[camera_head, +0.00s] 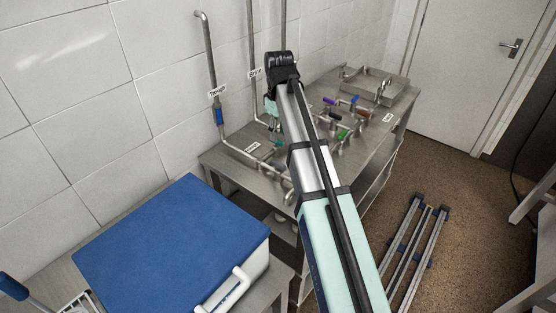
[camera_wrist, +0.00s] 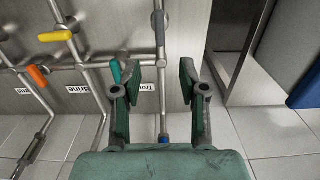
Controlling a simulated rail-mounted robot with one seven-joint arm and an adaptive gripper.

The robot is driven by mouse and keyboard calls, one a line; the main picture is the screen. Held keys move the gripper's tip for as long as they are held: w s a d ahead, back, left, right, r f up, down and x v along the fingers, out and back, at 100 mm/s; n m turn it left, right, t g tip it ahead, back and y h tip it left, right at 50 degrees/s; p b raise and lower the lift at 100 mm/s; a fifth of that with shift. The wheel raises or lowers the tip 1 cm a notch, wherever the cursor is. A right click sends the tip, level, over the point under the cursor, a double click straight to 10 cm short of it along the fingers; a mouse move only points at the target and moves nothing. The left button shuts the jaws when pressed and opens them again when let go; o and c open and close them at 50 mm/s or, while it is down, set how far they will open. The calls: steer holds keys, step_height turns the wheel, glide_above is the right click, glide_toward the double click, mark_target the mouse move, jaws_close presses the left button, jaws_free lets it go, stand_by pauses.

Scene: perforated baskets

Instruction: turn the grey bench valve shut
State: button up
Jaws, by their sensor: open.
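A steel bench (camera_head: 230,160) with pipes and coloured valve handles stands against the tiled wall. My gripper (camera_wrist: 158,78) is open, its two fingers apart over the pipework, with nothing seen between them but pipe and bench. A grey handle-like part (camera_wrist: 159,27) sits on the upright pipe beyond the fingertips in the wrist view; I take it for the grey bench valve, apart from the fingers. How far it is turned is not clear. In the head view my gripper (camera_head: 271,108) hangs over the bench, partly hidden by my arm.
A teal handle (camera_wrist: 115,71) is close beside the left finger. Yellow (camera_wrist: 55,36) and orange (camera_wrist: 38,75) handles lie further left. A blue handle (camera_head: 219,116) is on the wall pipe. A blue-lidded box (camera_head: 170,245) stands in front; a sink (camera_head: 372,84) is behind.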

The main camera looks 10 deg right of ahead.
mark_target(279, 163)
step_height(279, 163, down, 13)
steer(key=p, duration=0.3)
jaws_close()
